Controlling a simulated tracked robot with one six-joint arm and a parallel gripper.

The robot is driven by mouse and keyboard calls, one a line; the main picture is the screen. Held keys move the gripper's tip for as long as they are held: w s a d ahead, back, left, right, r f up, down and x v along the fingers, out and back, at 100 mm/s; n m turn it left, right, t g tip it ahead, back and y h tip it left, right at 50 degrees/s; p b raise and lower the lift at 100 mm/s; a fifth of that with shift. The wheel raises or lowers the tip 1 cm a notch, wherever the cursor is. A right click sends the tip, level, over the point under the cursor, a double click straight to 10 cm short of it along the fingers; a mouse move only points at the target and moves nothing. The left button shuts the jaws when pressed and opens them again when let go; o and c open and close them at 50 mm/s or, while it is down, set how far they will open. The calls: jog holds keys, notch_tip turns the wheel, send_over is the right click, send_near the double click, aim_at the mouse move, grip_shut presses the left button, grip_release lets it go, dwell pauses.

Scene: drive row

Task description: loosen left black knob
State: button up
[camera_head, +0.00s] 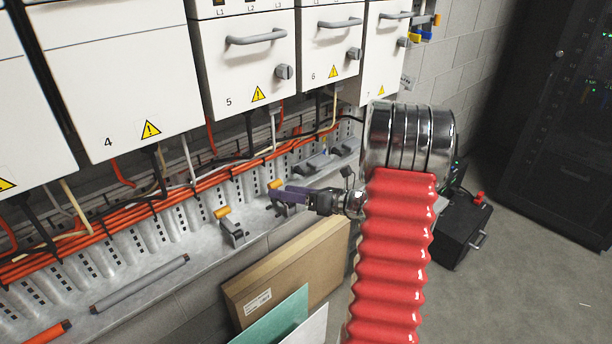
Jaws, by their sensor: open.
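I cannot tell which is the left black knob; none looks clearly black. My gripper (280,195) has purple fingers and points left, low over the metal ledge, well below the knobs. It is open, though the gap between its fingers is hard to see. It overlaps a small grey clamp with an orange top (275,184); contact cannot be told.
A second orange-topped clamp (231,227) stands to the left on the ledge. Orange cables (150,200) run along the slotted trunking. A cardboard panel (290,270) leans below. A grey rod (140,284) lies on the ledge. A black case (462,232) stands on the floor at right.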

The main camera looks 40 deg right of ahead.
aim_at(303, 174)
jog(key=s+d+f+m+t+h, duration=0.1)
jog(key=s+d+f+m+h, duration=0.1)
jog(key=d, duration=0.5)
jog(key=s+d+f+m+t+h, duration=0.2)
jog(key=d+f+m+h, duration=0.2)
jog(key=d+m, duration=0.3)
jog(key=shift+d+f, duration=0.25)
jog(key=shift+d, duration=0.45)
jog(key=shift+w, duration=0.15)
jog(key=w, duration=1.3)
jog(key=shift+w+a, duration=0.25)
jog(key=shift+w, duration=0.05)
jog(key=shift+c, duration=0.4)
